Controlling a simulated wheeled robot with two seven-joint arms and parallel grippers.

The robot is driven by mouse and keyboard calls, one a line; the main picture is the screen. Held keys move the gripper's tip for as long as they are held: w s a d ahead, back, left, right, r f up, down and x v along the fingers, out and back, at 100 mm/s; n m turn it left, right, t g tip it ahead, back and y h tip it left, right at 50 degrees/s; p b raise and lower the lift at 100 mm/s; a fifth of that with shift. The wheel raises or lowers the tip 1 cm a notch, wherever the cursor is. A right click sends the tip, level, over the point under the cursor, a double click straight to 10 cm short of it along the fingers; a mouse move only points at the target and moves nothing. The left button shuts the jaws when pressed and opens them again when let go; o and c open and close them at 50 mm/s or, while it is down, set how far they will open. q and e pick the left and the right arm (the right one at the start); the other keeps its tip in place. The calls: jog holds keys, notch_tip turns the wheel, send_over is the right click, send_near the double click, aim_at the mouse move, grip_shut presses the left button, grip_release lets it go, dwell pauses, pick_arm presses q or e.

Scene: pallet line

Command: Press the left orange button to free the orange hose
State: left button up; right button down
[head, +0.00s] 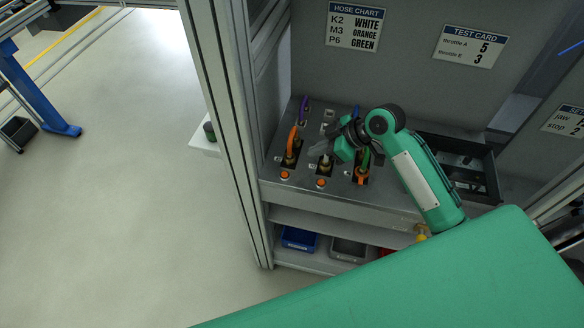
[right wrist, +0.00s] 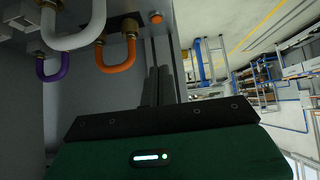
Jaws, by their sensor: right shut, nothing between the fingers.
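The orange hose (head: 292,138) is plugged into the left front socket of the grey panel and loops upward. The left orange button (head: 285,175) sits just in front of that socket. In the right wrist view the orange hose (right wrist: 116,67) and an orange button (right wrist: 156,17) show beyond the fingers. My right gripper (head: 314,151) is shut and empty, above the panel near the middle socket, to the right of the orange hose. Its dark closed fingers (right wrist: 158,82) show in the right wrist view, apart from the button. My left gripper is out of view.
A white hose (right wrist: 72,38) and a purple hose (head: 304,108) are close to the orange one. More orange buttons (head: 320,183) line the panel front. A metal post (head: 231,130) stands left. A black tray (head: 462,165) lies right; bins (head: 299,239) are below.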

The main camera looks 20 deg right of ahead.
jog(key=p, duration=0.4)
send_over(282, 174)
jog(key=s+d, duration=0.2)
jog(key=f, duration=0.6)
jog(key=shift+w+f, duration=0.25)
jog(key=shift+f, duration=0.15)
notch_tip(282, 174, down, 3)
jog(key=shift+d+f+p, duration=0.15)
jog(key=shift+p, duration=0.45)
jog(key=shift+f, duration=0.5)
